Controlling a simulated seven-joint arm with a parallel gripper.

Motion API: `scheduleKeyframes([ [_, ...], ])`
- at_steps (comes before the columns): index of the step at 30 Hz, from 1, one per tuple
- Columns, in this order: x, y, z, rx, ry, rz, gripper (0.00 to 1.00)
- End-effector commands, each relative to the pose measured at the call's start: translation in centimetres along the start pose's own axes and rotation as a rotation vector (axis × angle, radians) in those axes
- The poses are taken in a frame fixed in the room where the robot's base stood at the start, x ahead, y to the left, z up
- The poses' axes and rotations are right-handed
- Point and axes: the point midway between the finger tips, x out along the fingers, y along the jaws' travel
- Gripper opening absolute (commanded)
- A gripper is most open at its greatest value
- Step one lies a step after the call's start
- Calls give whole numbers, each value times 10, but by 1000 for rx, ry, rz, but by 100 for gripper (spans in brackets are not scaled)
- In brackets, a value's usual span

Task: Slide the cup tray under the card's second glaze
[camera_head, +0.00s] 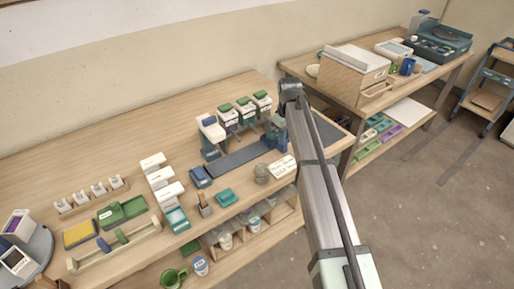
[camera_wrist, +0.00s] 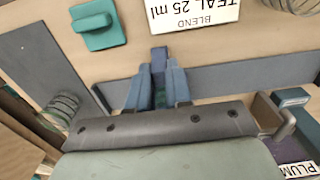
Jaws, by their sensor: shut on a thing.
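The white card (camera_wrist: 195,14) lies at the top of the wrist view. Its words appear upside down: BLEND, TEAL 25 ml. The card also shows in the head view (camera_head: 283,166), too small to read. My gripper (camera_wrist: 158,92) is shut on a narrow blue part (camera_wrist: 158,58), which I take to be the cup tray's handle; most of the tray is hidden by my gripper. It is at the dark rail (camera_wrist: 245,77). In the head view, the rail (camera_head: 238,158) runs in front of the glaze buckets (camera_head: 245,108). One label reading PLUM (camera_wrist: 300,172) shows at the wrist view's lower right.
A teal block (camera_wrist: 95,25) lies near the card. A round ridged jar (camera_head: 261,174) stands left of the card in the head view. A second table (camera_head: 350,116) stands at the right.

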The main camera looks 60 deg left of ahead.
Motion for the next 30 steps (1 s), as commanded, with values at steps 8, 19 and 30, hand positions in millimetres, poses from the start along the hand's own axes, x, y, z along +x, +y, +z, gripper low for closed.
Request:
scheduleKeyframes([
  [8,0,0,0,0,1,0,39],
  [19,-4,0,0,0,1,0,40],
  [30,-36,0,0,0,1,0,40],
])
